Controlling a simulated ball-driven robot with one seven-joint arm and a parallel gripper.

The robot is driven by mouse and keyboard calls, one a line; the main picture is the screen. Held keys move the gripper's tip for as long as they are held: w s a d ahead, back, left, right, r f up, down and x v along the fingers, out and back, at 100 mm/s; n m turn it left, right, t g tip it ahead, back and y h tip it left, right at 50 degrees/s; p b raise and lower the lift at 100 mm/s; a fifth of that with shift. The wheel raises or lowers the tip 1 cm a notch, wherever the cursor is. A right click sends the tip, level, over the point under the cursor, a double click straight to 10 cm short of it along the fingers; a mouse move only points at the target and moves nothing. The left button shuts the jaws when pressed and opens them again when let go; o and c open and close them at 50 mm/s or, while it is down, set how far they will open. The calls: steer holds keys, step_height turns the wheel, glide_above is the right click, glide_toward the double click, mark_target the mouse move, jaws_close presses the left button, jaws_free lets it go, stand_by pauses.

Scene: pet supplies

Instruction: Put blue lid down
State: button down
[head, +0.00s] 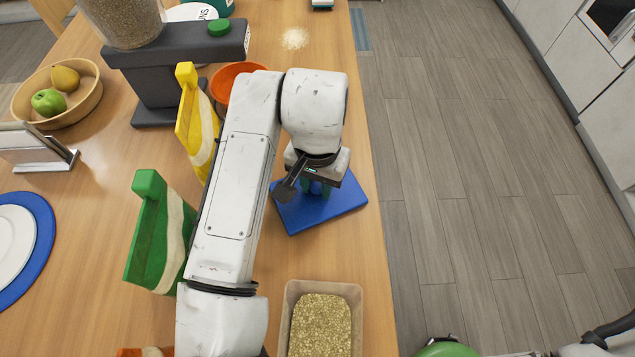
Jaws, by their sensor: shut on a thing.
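The blue lid (340,203) is a flat blue rectangle near the right edge of the wooden table, beyond the open tray of grain. My gripper (318,190) is over the lid, pointing down and shut on it. My wrist hides much of the fingers and the lid's middle. I cannot tell whether the lid touches the table or hangs just above it.
A tray (357,322) filled with grain stands at the near edge. A green bag (150,240), a yellow bag (190,115) and an orange bowl (222,80) stand left of my arm. A dark dispenser (165,65) stands behind. Scattered grains (295,38) lie at the back.

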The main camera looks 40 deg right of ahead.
mark_target(318, 186)
steer(key=shift+f, duration=0.15)
steer(key=c, duration=0.8)
jaws_free()
steer(key=shift+c, duration=0.2)
step_height(318, 186, up, 12)
steer(key=p, duration=0.9)
steer(key=shift+r+p, duration=0.2)
steer(key=shift+p, duration=0.2)
